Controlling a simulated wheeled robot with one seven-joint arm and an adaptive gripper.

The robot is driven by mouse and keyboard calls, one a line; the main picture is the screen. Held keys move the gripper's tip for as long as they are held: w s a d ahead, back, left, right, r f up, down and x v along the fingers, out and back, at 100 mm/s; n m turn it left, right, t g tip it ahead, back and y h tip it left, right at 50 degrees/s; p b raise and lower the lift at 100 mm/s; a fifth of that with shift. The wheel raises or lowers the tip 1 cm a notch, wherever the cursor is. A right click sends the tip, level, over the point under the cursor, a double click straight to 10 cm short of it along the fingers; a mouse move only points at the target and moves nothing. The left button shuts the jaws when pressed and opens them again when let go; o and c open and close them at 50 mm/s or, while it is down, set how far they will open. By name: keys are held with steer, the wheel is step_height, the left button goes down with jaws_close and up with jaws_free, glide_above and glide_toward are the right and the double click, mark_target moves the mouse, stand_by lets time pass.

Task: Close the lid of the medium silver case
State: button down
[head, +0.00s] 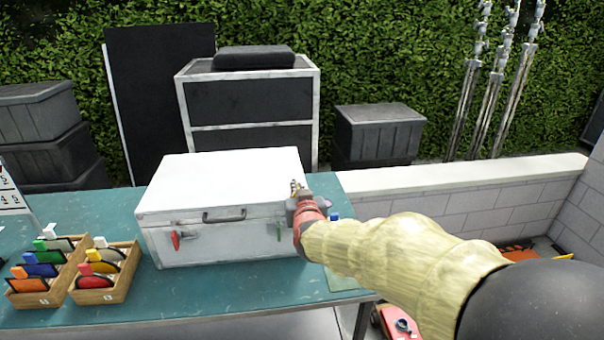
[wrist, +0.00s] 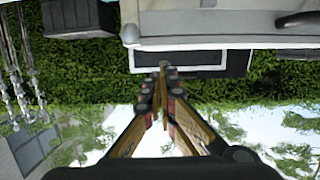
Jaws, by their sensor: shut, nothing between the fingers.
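The silver case (head: 221,206) stands on the green table in the head view, with its pale lid down flat on the body. A dark handle and a red latch show on its front. My gripper (head: 296,188) is at the case's right front corner, close to the lid edge; I cannot tell whether it touches. In the wrist view my gripper (wrist: 162,68) has its fingers together with nothing between them. The case (wrist: 215,22) shows upside down at the top of that view, with part of its handle at the right.
Two wooden trays (head: 104,291) with coloured items stand left of the case on the table (head: 200,307). A low block wall (head: 470,205) runs to the right. Behind are a black cabinet (head: 250,105), dark crates (head: 380,135) and a hedge.

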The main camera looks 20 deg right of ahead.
steer(key=shift+s+f+b, duration=0.2)
steer(key=shift+f+b, duration=0.2)
steer(key=shift+f, duration=0.4)
steer(key=shift+s+f+b, duration=0.2)
steer(key=shift+f+b, duration=0.2)
steer(key=shift+f, duration=0.4)
steer(key=shift+s+f+b, duration=0.2)
steer(key=shift+f+b, duration=0.2)
steer(key=shift+f, duration=0.4)
steer(key=shift+r, duration=0.1)
